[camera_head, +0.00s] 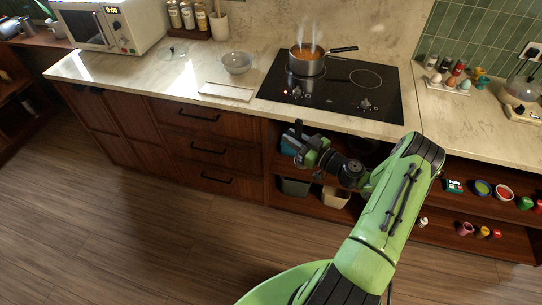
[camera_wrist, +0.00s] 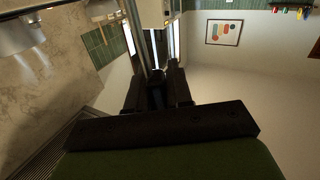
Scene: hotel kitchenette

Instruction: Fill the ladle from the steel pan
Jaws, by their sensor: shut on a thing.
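The steel pan (camera_head: 307,65) stands on the black cooktop at the back left. It holds orange-brown liquid and steams, and its dark handle points right. My gripper (camera_head: 300,140) is low in front of the counter edge, below and in front of the pan. In the wrist view its dark fingers (camera_wrist: 157,92) are closed together on something. I cannot make out the ladle for certain in either view.
The black cooktop (camera_head: 385,100) is set into the pale counter (camera_head: 130,80). A grey bowl (camera_head: 237,63) and a flat pale board (camera_head: 227,92) lie left of it. A utensil pot (camera_head: 219,27) stands behind. Open shelves (camera_head: 440,235) with bins and small items are below.

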